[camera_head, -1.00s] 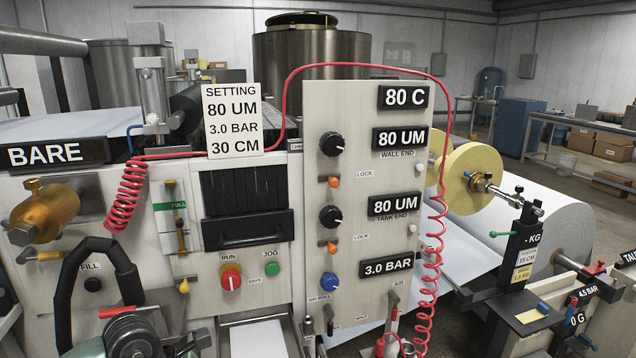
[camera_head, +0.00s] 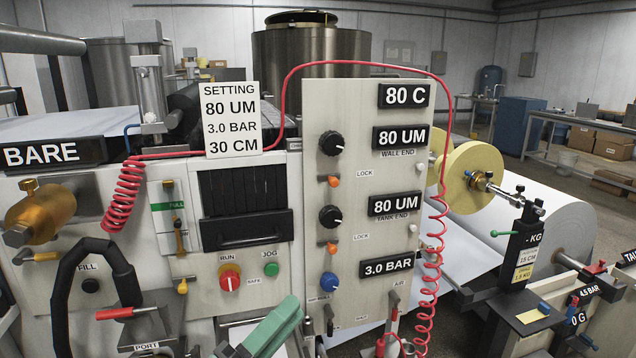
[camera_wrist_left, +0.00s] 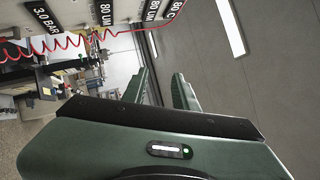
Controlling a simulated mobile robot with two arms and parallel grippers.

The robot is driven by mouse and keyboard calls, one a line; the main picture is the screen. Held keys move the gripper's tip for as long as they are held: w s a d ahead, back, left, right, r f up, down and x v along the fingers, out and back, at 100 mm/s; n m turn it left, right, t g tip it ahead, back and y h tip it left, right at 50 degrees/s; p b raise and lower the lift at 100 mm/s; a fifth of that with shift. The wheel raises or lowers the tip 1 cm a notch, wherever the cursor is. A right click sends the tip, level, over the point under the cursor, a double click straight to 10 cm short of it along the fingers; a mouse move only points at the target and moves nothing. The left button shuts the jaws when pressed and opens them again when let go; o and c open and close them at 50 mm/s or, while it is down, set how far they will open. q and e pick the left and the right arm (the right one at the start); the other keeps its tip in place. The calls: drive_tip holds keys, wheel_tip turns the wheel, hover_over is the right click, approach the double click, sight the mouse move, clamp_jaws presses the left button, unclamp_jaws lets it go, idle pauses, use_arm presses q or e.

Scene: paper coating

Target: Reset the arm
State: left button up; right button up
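My left gripper (camera_head: 284,312) is green and shows at the bottom centre of the head view, in front of the machine's lower front. Its fingers point up and to the right. In the left wrist view the two fingers of my left gripper (camera_wrist_left: 162,82) stand apart with an empty gap between them. It holds nothing that I can see. My right gripper is in neither view.
The coating machine's control panel (camera_head: 365,190), with knobs and displays, stands close ahead. A coiled red hose (camera_head: 432,240) hangs on its right. A red-handled valve (camera_head: 128,313) and black curved hose (camera_head: 70,285) are at lower left. A paper roll (camera_head: 565,235) stands right.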

use_arm(q)
drive_tip(key=w+a+f+n+t+y, duration=0.1)
drive_tip(key=w+a+f+n+y, duration=0.1)
drive_tip(key=a+f+n+y, duration=1.45)
drive_tip(key=s+f+n+g, duration=0.5)
drive_tip(key=s+n, duration=0.1)
drive_tip(key=n, duration=0.1)
drive_tip(key=s+f+n+g+h, duration=0.1)
drive_tip(key=s+f+n+g, duration=0.1)
drive_tip(key=s+f+g, duration=0.5)
drive_tip(key=s+f+n+g, duration=0.2)
drive_tip(key=s+f, duration=0.2)
drive_tip(key=s, duration=0.7)
wheel_tip(320, 180, down, 25)
drive_tip(key=s+g, duration=0.1)
drive_tip(key=s, duration=0.1)
drive_tip(key=s+a+f+g+p, duration=0.1)
drive_tip(key=s+a+f, duration=0.1)
drive_tip(key=s+f, duration=1.4)
drive_tip(key=shift+s+f, duration=0.35)
drive_tip(key=shift+s, duration=0.1)
drive_tip(key=shift+a, duration=0.1)
